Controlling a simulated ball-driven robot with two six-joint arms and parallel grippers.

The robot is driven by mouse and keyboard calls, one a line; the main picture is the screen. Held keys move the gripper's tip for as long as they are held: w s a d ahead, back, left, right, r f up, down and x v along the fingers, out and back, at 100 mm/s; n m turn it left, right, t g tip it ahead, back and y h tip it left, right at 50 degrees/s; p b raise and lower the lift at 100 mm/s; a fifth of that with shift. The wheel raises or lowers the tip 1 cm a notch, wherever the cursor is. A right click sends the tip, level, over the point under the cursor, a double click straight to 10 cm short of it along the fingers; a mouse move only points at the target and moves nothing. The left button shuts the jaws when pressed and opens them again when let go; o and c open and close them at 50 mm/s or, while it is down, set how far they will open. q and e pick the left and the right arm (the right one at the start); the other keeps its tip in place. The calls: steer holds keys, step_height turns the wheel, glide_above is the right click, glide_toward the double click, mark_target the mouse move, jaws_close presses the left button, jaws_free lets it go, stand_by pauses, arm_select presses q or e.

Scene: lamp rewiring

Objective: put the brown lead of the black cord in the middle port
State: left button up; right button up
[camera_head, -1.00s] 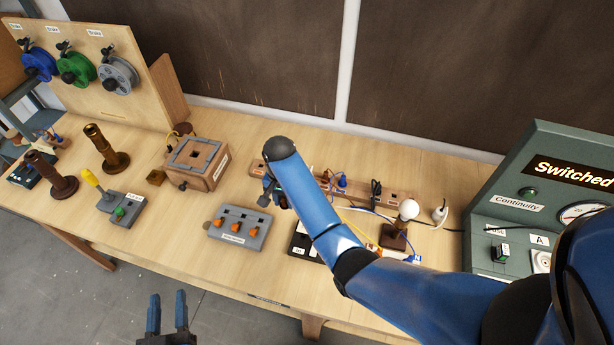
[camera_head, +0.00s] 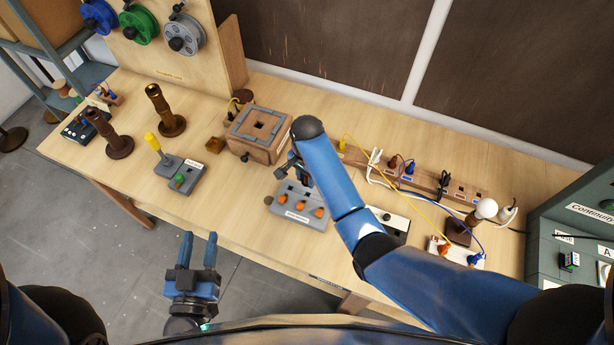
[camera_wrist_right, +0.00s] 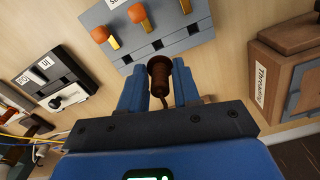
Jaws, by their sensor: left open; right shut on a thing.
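The grey terminal block (camera_head: 290,212) has several orange levers and a row of dark square ports. In the right wrist view the block (camera_wrist_right: 180,38) shows its middle port (camera_wrist_right: 157,45) just beyond the held lead. My right gripper (camera_head: 297,172) is shut on the brown lead (camera_wrist_right: 158,72), whose end points toward the block near the middle port. I cannot tell whether its tip touches the block. The rest of the cord is mostly hidden behind my gripper and arm. My left gripper (camera_head: 198,243) is open and empty in front of the table edge.
A wooden rack with cords (camera_head: 425,178), a bulb (camera_head: 486,208) and a black-and-white unit (camera_head: 388,224) are to the right.

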steer(key=shift+s+d+f+b, duration=0.1)
steer(key=shift+d+f+b, duration=0.2)
steer(key=shift+f, duration=0.3)
steer(key=shift+a+f, duration=0.15)
steer(key=shift+f, duration=0.4)
step_height(320, 180, down, 2)
steer(key=b, duration=0.3)
steer(key=shift+f, duration=0.25)
steer(key=shift+f+b, duration=0.4)
steer(key=shift+f, duration=0.3)
steer(key=shift+f, duration=0.55)
stand_by(0.8)
steer(key=o, duration=1.1)
